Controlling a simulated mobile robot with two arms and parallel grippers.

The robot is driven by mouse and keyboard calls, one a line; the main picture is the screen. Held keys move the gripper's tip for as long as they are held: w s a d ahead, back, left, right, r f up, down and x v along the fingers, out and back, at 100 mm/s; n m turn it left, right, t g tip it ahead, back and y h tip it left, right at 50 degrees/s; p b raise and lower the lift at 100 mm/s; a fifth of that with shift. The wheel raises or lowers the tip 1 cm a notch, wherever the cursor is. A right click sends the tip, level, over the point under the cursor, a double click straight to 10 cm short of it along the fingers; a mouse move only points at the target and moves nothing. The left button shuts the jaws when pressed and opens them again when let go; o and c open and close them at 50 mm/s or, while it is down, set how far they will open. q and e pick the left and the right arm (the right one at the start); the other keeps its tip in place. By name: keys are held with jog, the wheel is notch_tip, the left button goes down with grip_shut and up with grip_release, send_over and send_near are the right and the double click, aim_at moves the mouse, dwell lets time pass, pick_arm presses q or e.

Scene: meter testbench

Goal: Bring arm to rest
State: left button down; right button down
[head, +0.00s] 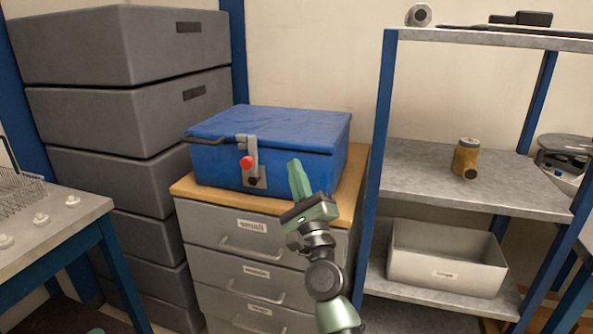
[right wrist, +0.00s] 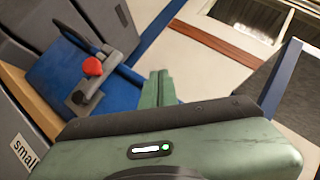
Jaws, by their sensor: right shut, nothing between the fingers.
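My right gripper (head: 298,178) is green and shut, with nothing between its fingers. In the head view it points up in front of the right part of a blue box (head: 270,128); I cannot tell whether it touches the box. In the right wrist view the closed fingers (right wrist: 158,88) show against the blue box (right wrist: 60,75). The box is shut and has a latch with a red knob (head: 246,162) on its front.
The box stands on a grey drawer cabinet (head: 215,222) with a wooden top. Stacked grey bins (head: 120,45) stand to the left. A metal shelf (head: 415,180) at the right holds a brown meter-like part (head: 466,160) and a light bin (head: 445,265). A table (head: 60,225) is at far left.

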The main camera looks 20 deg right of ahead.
jog(key=shift+f, duration=0.1)
